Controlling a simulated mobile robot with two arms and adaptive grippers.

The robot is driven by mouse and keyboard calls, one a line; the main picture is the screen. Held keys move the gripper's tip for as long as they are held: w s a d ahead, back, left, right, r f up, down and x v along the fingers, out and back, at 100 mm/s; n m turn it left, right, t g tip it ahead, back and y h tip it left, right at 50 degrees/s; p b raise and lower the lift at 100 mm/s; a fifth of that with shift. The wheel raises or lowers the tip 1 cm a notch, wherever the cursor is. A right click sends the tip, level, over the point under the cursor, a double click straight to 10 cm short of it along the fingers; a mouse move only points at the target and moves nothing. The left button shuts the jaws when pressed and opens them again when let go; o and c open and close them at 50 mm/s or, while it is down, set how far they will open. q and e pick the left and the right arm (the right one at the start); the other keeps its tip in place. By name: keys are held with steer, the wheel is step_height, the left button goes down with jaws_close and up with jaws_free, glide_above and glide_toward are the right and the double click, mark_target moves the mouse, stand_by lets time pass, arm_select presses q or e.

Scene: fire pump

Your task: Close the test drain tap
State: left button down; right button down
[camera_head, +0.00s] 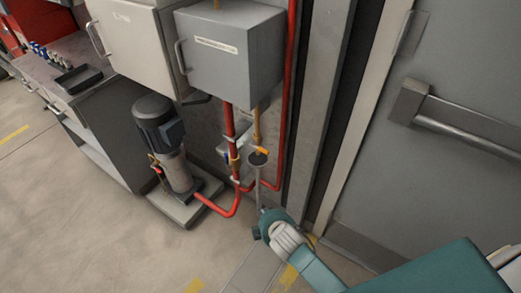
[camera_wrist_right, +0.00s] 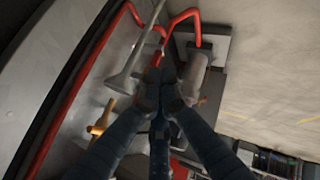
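The test drain tap is likely the small orange lever (camera_head: 263,150) low on the yellow-brass pipe below the grey wall box. Just under it is a dark round funnel mouth (camera_head: 257,159) on a thin grey standpipe. In the right wrist view an orange-brass tap (camera_wrist_right: 101,124) shows at left, beside the grey flared funnel (camera_wrist_right: 120,82). My right gripper (camera_head: 262,222) is below the tap, near the floor and apart from it. In the wrist view its fingers (camera_wrist_right: 160,86) converge with tips together and nothing seen between them. My left gripper is not in view.
Red pipes (camera_head: 229,205) run from the pump (camera_head: 166,140) to the wall. A grey control box (camera_head: 230,55) hangs above the tap. A metal post (camera_head: 320,100) and a grey door with push bar (camera_head: 455,115) stand at right. Floor at front left is clear.

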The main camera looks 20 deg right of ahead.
steer(key=w+r+n+t, duration=0.1)
steer(key=w+r+t, duration=0.15)
steer(key=r, duration=0.75)
steer(key=w+r+n+t, duration=0.1)
steer(key=w+r, duration=0.2)
steer(key=r, duration=0.7)
glide_toward(257, 148)
steer(key=w+a, duration=0.2)
steer(key=a, duration=0.1)
steer(key=w+d+f, duration=0.2)
steer(key=shift+d+f+p, duration=0.15)
steer(key=shift+d+p, duration=0.15)
steer(key=shift+d, duration=0.1)
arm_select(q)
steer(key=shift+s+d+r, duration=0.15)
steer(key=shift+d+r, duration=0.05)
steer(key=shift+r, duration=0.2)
